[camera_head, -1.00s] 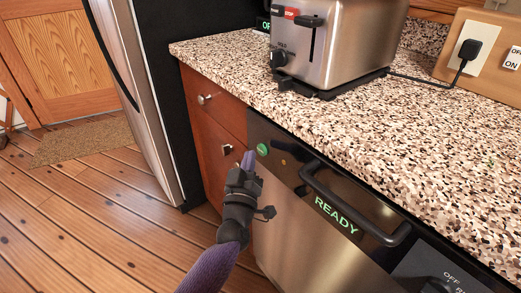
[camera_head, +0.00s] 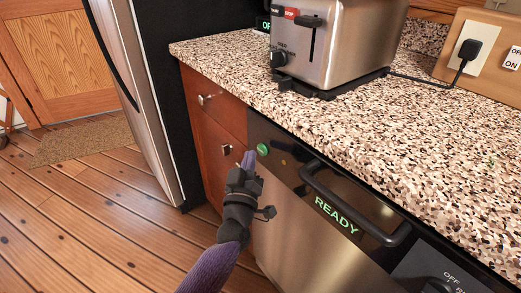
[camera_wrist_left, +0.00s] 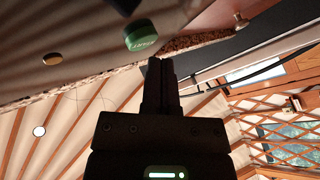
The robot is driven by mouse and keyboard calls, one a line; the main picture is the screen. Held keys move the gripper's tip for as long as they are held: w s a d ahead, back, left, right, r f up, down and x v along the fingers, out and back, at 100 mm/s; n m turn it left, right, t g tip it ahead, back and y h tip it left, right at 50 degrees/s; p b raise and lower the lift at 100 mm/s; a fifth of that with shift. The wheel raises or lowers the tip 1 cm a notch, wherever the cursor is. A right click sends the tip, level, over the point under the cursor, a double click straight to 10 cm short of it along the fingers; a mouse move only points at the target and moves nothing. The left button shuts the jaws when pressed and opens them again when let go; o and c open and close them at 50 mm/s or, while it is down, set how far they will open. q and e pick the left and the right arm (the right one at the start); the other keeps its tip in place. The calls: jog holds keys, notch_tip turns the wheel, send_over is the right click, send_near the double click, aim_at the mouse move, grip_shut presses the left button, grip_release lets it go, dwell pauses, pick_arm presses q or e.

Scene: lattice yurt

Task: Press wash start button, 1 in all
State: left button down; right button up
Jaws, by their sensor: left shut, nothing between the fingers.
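The green wash start button (camera_head: 262,149) is a round button near the top left of the dishwasher's dark control panel. It also shows in the left wrist view (camera_wrist_left: 140,35), standing out from the panel. My left gripper (camera_head: 249,160) is shut and empty. Its fingertips are just in front of the panel, a little left of and below the button in the head view. In the wrist view the fingertips (camera_wrist_left: 160,64) lie just beyond the button's lower right, with a visible gap. The dishwasher (camera_head: 290,225) shows READY in green. My right gripper is not in view.
A dark bar handle (camera_head: 350,205) juts from the dishwasher panel to the right of the button. A small amber button (camera_head: 283,162) sits between them. The speckled countertop (camera_head: 430,130) overhangs above, with a toaster (camera_head: 340,45) on it. Wooden drawers (camera_head: 215,125) are to the left.

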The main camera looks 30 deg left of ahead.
pick_arm(q)
jog(key=shift+w+d, duration=0.15)
jog(key=shift+w, duration=0.2)
jog(key=shift+w, duration=0.15)
dwell(0.3)
jog(key=shift+w+d, duration=0.15)
jog(key=shift+w, duration=0.05)
dwell(0.6)
jog(key=shift+s, duration=0.1)
jog(key=shift+s+a+p, duration=0.3)
jog(key=shift+s, duration=0.35)
